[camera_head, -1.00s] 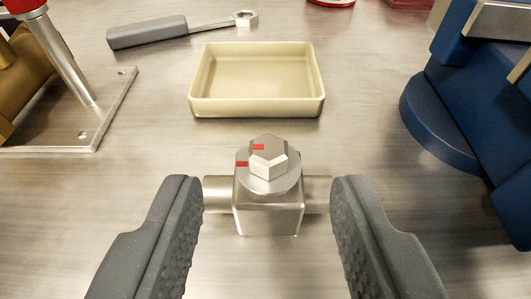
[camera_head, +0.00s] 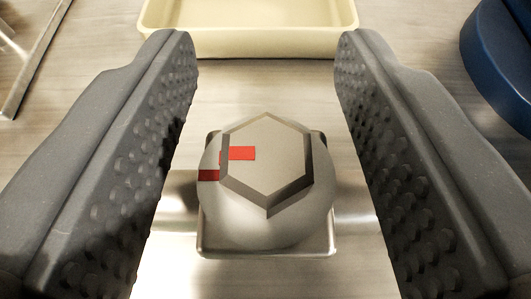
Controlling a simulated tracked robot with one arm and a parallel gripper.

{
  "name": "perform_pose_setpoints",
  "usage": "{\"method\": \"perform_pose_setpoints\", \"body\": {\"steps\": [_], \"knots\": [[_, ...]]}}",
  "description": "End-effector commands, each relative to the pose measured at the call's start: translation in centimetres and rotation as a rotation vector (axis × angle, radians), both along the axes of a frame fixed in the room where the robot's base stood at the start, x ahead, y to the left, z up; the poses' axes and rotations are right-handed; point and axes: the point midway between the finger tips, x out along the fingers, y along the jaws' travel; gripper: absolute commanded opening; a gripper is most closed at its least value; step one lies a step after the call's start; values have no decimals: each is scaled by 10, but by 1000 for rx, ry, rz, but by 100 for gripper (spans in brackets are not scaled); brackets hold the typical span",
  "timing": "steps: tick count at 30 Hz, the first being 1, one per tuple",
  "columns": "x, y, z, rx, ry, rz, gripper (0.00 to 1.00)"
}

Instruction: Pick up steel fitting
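The steel fitting (camera_head: 266,215) stands upright on the metal table, in the lower middle of the view. It has a hexagonal head on a round collar over a square body, with red marks on the head and the collar. A side stub shows at its left, and part of one at its right. My gripper (camera_head: 265,45) is open. Its two dark, studded fingers stand to the left and right of the fitting, with a gap on each side. Neither finger visibly touches it.
A cream tray (camera_head: 250,43) lies just beyond the fitting, partly cut off by the top edge. A blue object (camera_head: 498,65) stands at the upper right. A metal plate's edge (camera_head: 40,60) shows at the upper left. Bare table lies between the fitting and the tray.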

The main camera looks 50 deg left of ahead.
Motion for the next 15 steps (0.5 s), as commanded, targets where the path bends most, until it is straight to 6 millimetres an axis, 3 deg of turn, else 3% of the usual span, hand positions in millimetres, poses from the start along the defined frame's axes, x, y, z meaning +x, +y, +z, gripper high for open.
{"method": "perform_pose_setpoints", "body": {"steps": [1, 4, 15], "knots": [[0, 0, 0, 0, 0, 0, 30], [0, 0, 0, 0, 0, 0, 2], [0, 0, 1, 0, 0, 0, 0]]}}
